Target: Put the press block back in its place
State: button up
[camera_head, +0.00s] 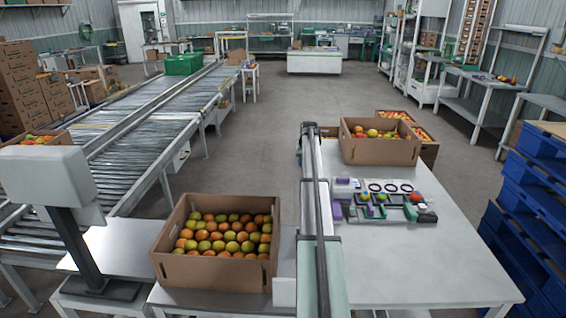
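A small station of parts (385,205) lies on the right-hand white table. It has a pale back strip (345,186) with several dark rings, and a darker front row with small red, yellow and green round items. A purple piece (337,211) stands at its left end, and smaller purple and green pieces sit along the row. I cannot tell which piece is the press block; the parts are too small to make out. My gripper is not in view.
The right table's front (430,270) is clear. Blue pallets (530,215) are stacked at right; a roller conveyor (135,140) runs at left.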

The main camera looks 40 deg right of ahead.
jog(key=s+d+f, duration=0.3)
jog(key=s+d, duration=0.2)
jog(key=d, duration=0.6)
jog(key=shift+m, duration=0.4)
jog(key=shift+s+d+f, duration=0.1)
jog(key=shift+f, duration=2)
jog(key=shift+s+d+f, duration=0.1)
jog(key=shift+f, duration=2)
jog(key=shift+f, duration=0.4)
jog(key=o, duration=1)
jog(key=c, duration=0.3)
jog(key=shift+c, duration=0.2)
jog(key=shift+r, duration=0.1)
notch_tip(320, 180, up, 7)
